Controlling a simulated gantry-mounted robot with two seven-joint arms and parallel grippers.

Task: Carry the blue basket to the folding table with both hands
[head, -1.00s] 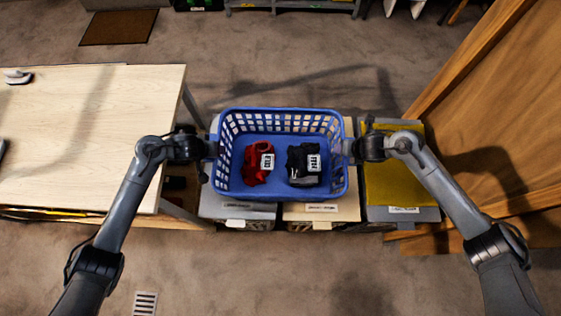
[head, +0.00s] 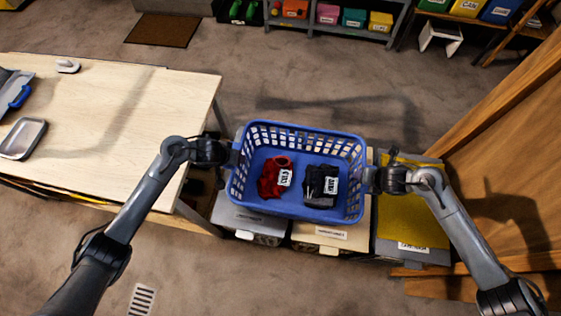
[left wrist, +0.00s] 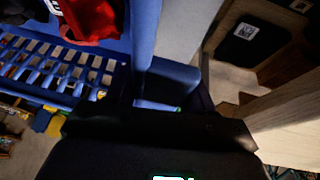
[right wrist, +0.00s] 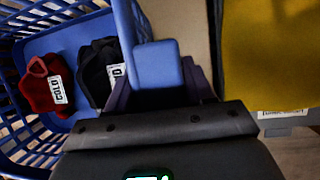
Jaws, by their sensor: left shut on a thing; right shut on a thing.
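The blue basket (head: 300,214) hangs between my two grippers above a row of low bins, in the middle of the head view. It holds a red garment (head: 275,178) with a white label and a dark garment (head: 320,186) with a white label. My left gripper (head: 230,155) is shut on the basket's left end; my right gripper (head: 370,180) is shut on its right end. The right wrist view shows a blue handle block (right wrist: 158,66) between the jaws. The folding table (head: 110,110) has a pale wooden top and stands to the left of the basket.
On the table lie a grey tray (head: 22,138), a white-handled item (head: 67,66) and a blue-and-grey item (head: 14,90). A yellow-topped bin (head: 410,205) stands right of the basket, near a wooden panel (head: 500,160). The table's right half is clear.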

